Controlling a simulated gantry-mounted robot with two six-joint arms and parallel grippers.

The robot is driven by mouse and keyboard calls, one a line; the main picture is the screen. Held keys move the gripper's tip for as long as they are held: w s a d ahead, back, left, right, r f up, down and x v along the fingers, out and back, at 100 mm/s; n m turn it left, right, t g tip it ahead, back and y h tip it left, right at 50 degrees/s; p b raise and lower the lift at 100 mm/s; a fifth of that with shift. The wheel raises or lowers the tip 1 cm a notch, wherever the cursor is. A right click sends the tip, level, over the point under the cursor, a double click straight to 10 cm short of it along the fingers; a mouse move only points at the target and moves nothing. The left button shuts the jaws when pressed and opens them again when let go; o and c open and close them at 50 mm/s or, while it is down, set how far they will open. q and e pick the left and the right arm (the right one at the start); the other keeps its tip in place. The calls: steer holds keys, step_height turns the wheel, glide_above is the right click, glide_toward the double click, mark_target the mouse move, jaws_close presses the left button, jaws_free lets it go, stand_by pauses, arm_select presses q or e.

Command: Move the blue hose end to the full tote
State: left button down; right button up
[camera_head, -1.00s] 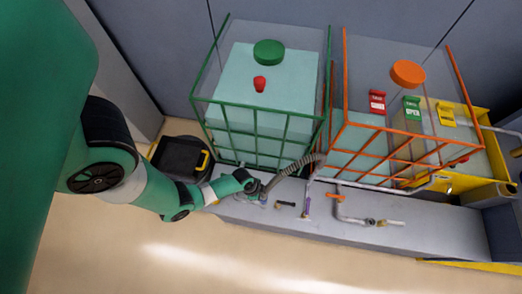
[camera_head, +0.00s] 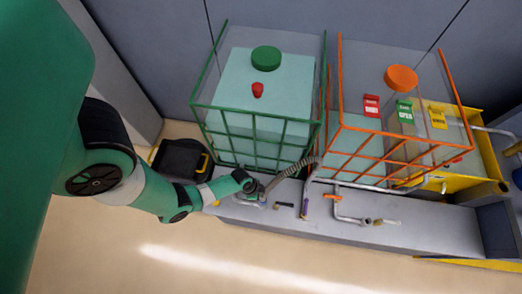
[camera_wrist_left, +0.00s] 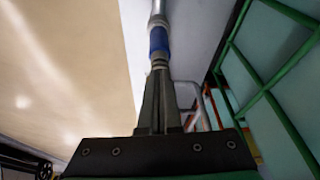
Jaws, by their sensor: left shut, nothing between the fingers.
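The blue-collared hose end (camera_wrist_left: 159,42) lies straight ahead of my left gripper (camera_wrist_left: 160,100) in the left wrist view, with a metal pipe beyond it. My left gripper is shut, with nothing between its fingers, and its tips point at the fitting. Whether the tips touch it I cannot tell. In the head view my left gripper (camera_head: 258,191) is low beside the ledge, in front of the green-caged tote (camera_head: 250,122). That tote is pale teal to near its top. The orange-caged tote (camera_head: 362,152) shows a lower teal level. My right gripper is not in view.
A grey corrugated hose (camera_head: 292,170) runs from near my left gripper toward the pipes. Small fittings and a grey pipe (camera_head: 350,218) lie along the grey ledge (camera_head: 440,226). A black case (camera_head: 178,159) stands left of the green cage. The front floor (camera_head: 300,270) is clear.

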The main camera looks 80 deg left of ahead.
arm_select(q)
steer(key=p+v, duration=0.9)
steer(key=v, duration=0.2)
steer(key=shift+r, duration=0.25)
